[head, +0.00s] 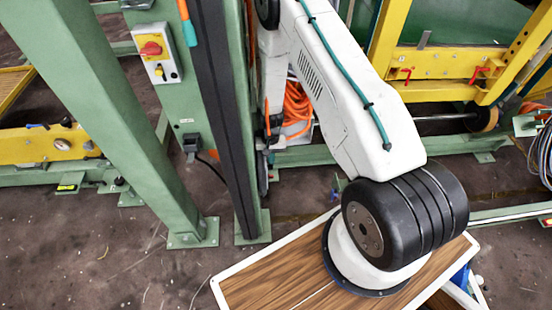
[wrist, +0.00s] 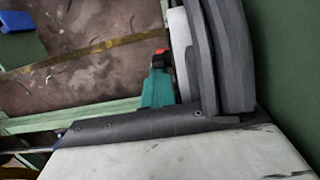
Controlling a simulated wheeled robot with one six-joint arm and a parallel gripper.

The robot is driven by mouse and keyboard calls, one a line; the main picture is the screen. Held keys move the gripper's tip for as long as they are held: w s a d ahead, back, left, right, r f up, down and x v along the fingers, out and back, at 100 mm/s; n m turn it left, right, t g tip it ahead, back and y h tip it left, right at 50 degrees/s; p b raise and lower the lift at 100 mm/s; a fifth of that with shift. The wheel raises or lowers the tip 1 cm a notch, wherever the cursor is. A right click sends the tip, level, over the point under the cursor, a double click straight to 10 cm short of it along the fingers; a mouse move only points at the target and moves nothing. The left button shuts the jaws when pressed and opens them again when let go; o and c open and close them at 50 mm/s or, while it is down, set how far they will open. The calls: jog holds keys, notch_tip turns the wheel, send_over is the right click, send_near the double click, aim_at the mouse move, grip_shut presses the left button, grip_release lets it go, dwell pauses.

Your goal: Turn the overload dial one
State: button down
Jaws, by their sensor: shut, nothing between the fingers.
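I cannot make out a dial marked as the overload dial in either view. A red rotary switch on a yellow plate (head: 151,48) sits on a pale box on a green post in the head view, and I cannot tell if it is the dial. My gripper (wrist: 212,50) shows in the wrist view as dark grey fingers side by side, shut and empty. It does not touch any control that I can see. In the head view my gripper is hidden behind my arm and the post.
Green posts (head: 105,110) stand close on the left of my arm. Orange cable (head: 297,108) hangs behind it. A yellow frame with red handles (head: 478,75) is at the right. A wall-like green surface (wrist: 290,60) fills the wrist view's right side.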

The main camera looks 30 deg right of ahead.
jog(key=shift+d+f, duration=0.25)
jog(key=shift+w, duration=0.25)
dwell(0.8)
